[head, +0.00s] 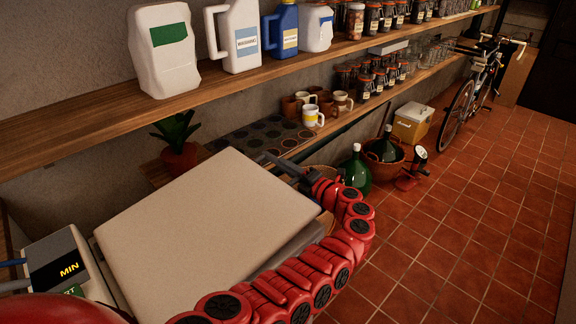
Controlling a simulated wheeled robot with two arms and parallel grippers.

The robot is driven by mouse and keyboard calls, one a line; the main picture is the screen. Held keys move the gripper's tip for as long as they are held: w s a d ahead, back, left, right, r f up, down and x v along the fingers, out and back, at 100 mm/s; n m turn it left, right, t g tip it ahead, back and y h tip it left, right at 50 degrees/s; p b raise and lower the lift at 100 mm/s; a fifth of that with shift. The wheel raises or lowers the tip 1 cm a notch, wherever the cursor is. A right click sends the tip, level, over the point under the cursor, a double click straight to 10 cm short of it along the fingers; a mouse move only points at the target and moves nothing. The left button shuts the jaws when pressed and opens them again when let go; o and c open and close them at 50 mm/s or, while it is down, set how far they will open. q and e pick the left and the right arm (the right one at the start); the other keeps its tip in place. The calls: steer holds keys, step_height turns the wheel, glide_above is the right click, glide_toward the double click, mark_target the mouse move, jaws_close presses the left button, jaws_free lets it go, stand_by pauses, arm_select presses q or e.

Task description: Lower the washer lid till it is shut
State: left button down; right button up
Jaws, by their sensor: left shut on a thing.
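The washer lid (205,215) is a large pale panel in the lower left of the head view. Its broad top face is towards me. A grey side (290,252) shows under its right edge; how wide any gap is there, I cannot tell. The washer's control panel (65,265), with a lit "MIN" display, is to the left of the lid. My left gripper (274,160) is at the lid's far right edge, shut on it; the contact is partly hidden. My red arm curves around the lid's right side. My right gripper is not in view.
A wooden shelf (95,125) with white jugs (163,50) and a blue jug (283,32) runs above the lid. A potted plant (178,150) is behind it. A green demijohn (355,172) stands on the floor to the right.

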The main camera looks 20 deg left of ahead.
arm_select(q)
steer(key=c, duration=0.7)
jaws_free()
steer(key=shift+s, duration=0.15)
steer(key=shift+b+v, duration=1.25)
steer(key=shift+v, duration=7.45)
